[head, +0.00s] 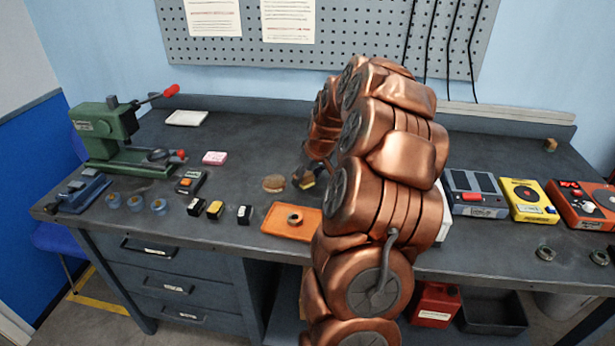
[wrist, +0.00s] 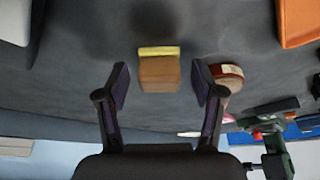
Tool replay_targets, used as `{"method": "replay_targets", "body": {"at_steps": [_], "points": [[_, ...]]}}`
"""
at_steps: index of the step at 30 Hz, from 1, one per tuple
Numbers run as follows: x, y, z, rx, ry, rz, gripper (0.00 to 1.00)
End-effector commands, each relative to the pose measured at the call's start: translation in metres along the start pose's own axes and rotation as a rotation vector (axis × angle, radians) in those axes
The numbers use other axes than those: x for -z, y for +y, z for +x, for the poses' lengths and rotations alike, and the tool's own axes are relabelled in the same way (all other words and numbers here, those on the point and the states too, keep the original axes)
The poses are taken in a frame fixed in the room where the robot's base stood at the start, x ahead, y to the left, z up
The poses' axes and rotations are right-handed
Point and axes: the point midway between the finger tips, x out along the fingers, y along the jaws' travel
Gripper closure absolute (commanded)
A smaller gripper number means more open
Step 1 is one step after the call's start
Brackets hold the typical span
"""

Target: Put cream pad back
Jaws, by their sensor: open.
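My gripper (wrist: 162,82) is open in the wrist view, its dark fingers apart. A small tan-brown block with a pale yellow strip (wrist: 158,72) stands on the bench in line with the gap between them, touching neither finger as far as I see. In the head view the gripper (head: 306,176) is low over the bench, partly behind my copper arm, with a bit of yellow at it. A rounded tan piece (head: 273,183) lies just left of it; a tan and red piece also shows beside the right finger (wrist: 228,75). I cannot tell which piece is the cream pad.
An orange tray (head: 283,224) with a nut lies in front of the gripper. Small black blocks (head: 197,207), a pink pad (head: 215,158), a whitish flat piece (head: 187,118) and a green press (head: 105,130) are to the left. Instruments (head: 475,193) stand to the right.

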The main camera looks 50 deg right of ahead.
Motion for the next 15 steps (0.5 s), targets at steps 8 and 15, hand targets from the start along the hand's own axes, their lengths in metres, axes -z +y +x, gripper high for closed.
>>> {"method": "replay_targets", "body": {"at_steps": [8, 15], "points": [[0.000, 0.001, -0.041, -0.003, 0.005, 0.000, 0.32], [0.001, 0.001, -0.086, -0.003, 0.005, 0.000, 0.32]]}}
